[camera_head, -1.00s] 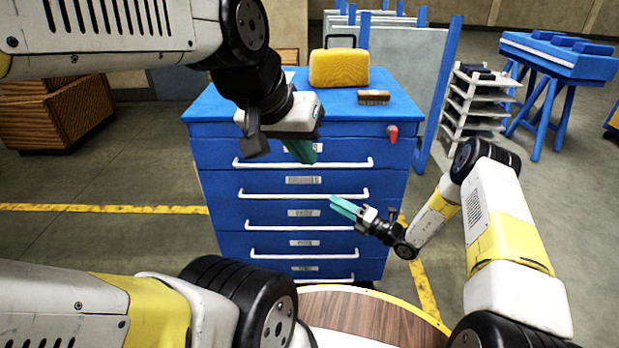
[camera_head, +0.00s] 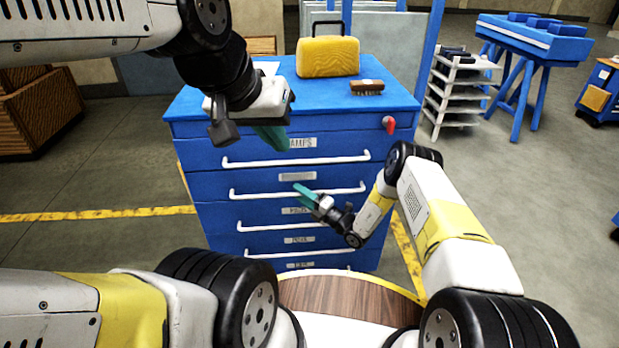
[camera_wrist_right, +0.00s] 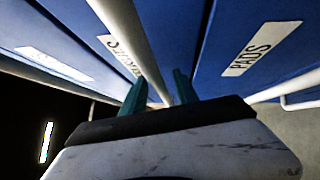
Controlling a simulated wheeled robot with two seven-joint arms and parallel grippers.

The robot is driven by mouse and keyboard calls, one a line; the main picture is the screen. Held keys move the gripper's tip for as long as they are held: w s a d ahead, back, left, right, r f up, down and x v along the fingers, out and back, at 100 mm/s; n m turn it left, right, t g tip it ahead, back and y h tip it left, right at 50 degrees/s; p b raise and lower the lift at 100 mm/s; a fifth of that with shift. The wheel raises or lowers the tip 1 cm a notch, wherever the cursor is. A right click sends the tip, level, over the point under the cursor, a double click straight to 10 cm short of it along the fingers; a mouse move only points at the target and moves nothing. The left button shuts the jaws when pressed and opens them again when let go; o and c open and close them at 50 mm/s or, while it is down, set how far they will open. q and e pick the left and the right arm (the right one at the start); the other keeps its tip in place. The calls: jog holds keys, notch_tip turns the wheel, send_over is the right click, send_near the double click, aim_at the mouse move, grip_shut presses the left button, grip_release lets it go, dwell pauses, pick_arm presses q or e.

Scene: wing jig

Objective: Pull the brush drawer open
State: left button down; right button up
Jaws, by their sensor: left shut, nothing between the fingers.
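The blue drawer cabinet (camera_head: 190,128) stands ahead with its drawers shut, each with a white bar handle. The second drawer's label (camera_head: 297,176) is too small to read in the head view; the drawer below it reads PADS (camera_wrist_right: 262,48) in the right wrist view. My right gripper (camera_head: 303,190) is at the second drawer's handle (camera_head: 345,188). In the right wrist view its teal fingers (camera_wrist_right: 159,88) are apart, with the handle bar (camera_wrist_right: 128,35) running between them; contact is not clear. My left gripper (camera_head: 272,138) is shut and empty before the top drawer.
A yellow case (camera_head: 328,57) and a wooden brush (camera_head: 367,87) rest on the cabinet top. A red knob (camera_head: 388,124) sits at its upper right front. A round wooden-topped surface (camera_head: 345,298) is close below. White shelves (camera_head: 462,90) stand to the right.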

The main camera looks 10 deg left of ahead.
grip_shut()
dwell(1.4)
